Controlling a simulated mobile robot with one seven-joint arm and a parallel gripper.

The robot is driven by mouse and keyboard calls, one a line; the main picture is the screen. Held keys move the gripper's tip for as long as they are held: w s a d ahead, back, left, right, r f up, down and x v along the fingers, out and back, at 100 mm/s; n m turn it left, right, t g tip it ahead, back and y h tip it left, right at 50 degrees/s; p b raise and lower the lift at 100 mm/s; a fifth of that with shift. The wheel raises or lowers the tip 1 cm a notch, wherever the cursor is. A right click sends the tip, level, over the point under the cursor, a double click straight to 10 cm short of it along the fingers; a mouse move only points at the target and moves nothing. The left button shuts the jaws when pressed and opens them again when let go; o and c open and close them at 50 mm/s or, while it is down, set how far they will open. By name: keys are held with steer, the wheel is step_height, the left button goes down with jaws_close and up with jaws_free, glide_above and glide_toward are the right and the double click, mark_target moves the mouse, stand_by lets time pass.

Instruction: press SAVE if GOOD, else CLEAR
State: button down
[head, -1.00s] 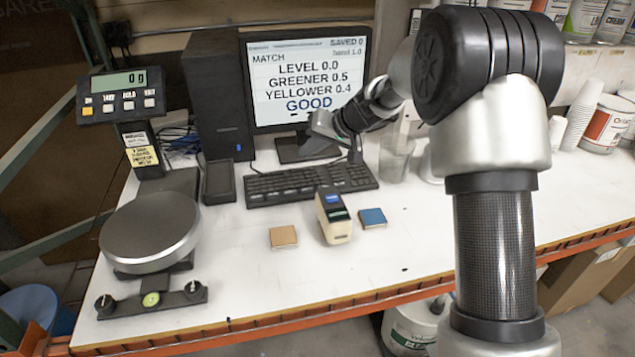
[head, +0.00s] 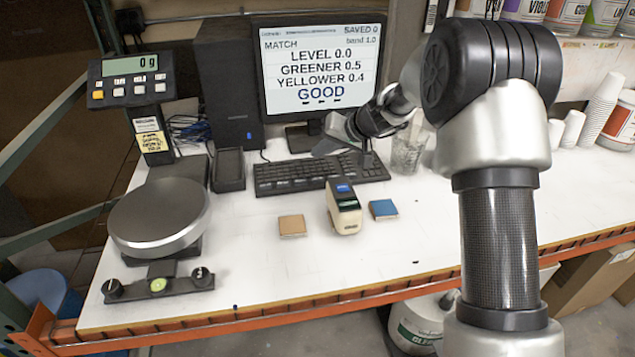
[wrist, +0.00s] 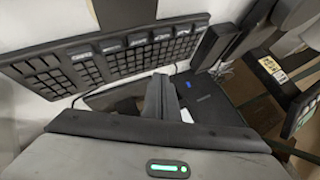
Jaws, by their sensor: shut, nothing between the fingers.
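The monitor (head: 315,68) reads MATCH, LEVEL 0.0, GREENER 0.5, YELLOWER 0.4 and GOOD, with band 1.0 and SAVED 0 at its top right. The black keyboard (head: 318,173) lies on the bench in front of it. In the wrist view the keyboard (wrist: 105,62) has a row of larger labelled keys along its far edge; their words are too small to read. My gripper (head: 322,150) is shut and empty, over the back of the keyboard below the screen. Its fingers (wrist: 160,82) show in the wrist view, apart from the labelled keys. No SAVE or CLEAR label is legible.
A beige handheld device (head: 345,208) stands between a tan tile (head: 292,225) and a blue tile (head: 383,209). A scale (head: 158,215) is at left. A clear beaker (head: 407,153) stands right of the keyboard. A dark computer tower (head: 228,85) is beside the monitor.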

steer(key=b, duration=0.3)
glide_above(321, 181)
step_height(321, 181, down, 5)
steer(key=shift+r, duration=0.15)
steer(key=shift+f+b, duration=0.45)
steer(key=shift+b, duration=0.1)
steer(key=shift+f, duration=0.15)
stand_by(1.1)
steer(key=shift+f+b, duration=0.3)
steer(key=shift+b, duration=0.5)
steer(key=shift+f+b, duration=0.35)
steer(key=shift+b, duration=0.15)
stand_by(0.3)
steer(key=shift+r, duration=0.8)
steer(key=shift+r+p, duration=1.5)
steer(key=shift+r, duration=1)
